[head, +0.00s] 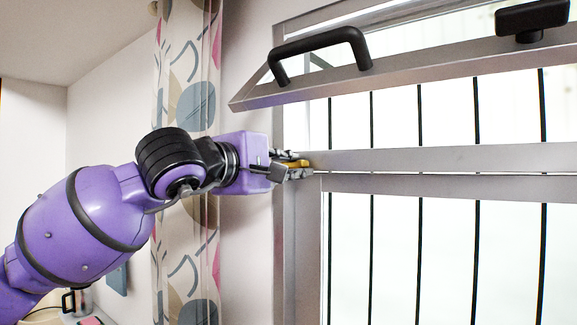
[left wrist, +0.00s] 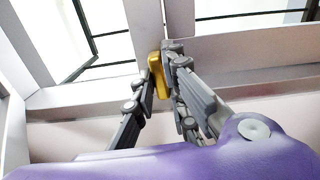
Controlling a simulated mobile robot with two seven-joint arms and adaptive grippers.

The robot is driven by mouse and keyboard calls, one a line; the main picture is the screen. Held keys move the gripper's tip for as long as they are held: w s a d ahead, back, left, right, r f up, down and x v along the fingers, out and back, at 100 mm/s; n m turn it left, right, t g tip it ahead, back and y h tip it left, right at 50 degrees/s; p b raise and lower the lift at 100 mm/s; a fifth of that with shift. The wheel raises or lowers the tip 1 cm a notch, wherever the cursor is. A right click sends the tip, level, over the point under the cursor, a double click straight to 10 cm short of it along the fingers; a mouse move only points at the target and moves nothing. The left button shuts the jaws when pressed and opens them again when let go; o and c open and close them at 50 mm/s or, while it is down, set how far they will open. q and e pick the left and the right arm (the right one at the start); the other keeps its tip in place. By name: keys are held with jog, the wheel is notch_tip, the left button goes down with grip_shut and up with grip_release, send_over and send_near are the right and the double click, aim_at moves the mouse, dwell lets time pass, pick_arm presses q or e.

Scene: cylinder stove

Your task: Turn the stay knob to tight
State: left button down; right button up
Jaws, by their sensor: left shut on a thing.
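The stay knob is a small yellow-gold piece (head: 298,163) at the left side of the window frame, by the horizontal bar. In the left wrist view the knob (left wrist: 158,76) stands between the fingers. My left gripper (head: 288,168) reaches in from the left and is shut on the knob. In the left wrist view the left gripper (left wrist: 156,88) has its right finger against the knob; the left finger's contact is hard to make out. The fingers hide part of the knob and the stay. My right gripper is not in view.
A tilted window sash (head: 420,72) with a black handle (head: 318,47) hangs open above my gripper. Dark vertical bars stand behind the window. A patterned curtain (head: 186,60) hangs behind my left arm. The wall (head: 105,125) is at the left.

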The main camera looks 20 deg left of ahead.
pick_arm(q)
jog(key=n, duration=0.8)
jog(key=shift+n, duration=0.3)
jog(key=n, duration=0.4)
jog(key=shift+n, duration=2.2)
jog(key=c, duration=1.8)
grip_release()
jog(key=shift+o, duration=0.2)
jog(key=v, duration=1.2)
